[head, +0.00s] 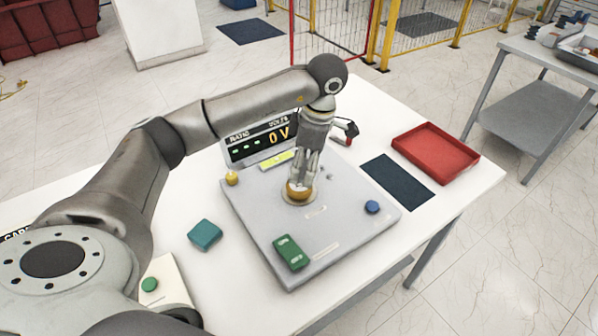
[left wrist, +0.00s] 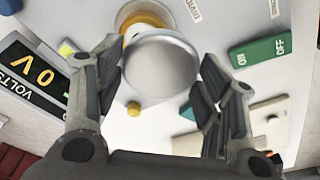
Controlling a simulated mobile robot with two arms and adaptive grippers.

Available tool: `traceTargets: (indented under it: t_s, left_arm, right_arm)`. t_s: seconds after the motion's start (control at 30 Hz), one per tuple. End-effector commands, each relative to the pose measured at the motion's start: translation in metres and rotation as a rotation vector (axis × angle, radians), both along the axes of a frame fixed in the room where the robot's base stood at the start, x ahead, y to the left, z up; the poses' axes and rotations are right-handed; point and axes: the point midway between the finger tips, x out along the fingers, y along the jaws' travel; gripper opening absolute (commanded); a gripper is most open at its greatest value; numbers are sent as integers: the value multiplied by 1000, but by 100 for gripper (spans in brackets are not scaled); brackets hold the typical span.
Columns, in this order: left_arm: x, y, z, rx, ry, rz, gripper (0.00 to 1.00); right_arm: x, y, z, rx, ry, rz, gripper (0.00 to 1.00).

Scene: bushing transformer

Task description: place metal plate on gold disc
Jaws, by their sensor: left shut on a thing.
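My left gripper (head: 302,172) points down over the middle of the grey panel (head: 260,225). The gold disc (head: 298,194) lies right below its fingertips there. In the left wrist view, the gripper (left wrist: 160,58) is shut on the metal plate (left wrist: 162,72), a round, smooth grey piece between the fingers. The gold disc (left wrist: 146,16) shows partly behind the plate's upper edge. I cannot tell whether plate and disc touch. The plate is not clearly visible in the head view. My right gripper is not in view.
A volts display (head: 262,139) reading 0 V stands behind the panel. The panel bears a green on/off switch (head: 291,252), a blue knob (head: 372,207) and a yellow knob (head: 232,178). A red tray (head: 435,151), dark mat (head: 397,181) and teal block (head: 205,235) lie around it.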

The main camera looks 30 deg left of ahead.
Motion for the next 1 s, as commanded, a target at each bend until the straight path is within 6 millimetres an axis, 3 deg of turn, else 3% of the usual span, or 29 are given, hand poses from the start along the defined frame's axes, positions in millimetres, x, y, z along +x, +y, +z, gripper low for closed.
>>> traceTargets:
  t_s: [0.03, 0.37, 0.6, 1.0]
  left_arm:
    - [3, 6, -4, 0, 2, 4, 34]
    - [15, 26, -32, 0, 0, 2, 34]
    - [15, 25, -60, 0, -1, 0, 34]
    - [15, 25, -69, 0, -4, -1, 34]
  right_arm:
    - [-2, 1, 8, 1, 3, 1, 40]
    - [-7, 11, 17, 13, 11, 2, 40]
    - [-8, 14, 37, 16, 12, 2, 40]
    - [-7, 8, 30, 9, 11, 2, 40]
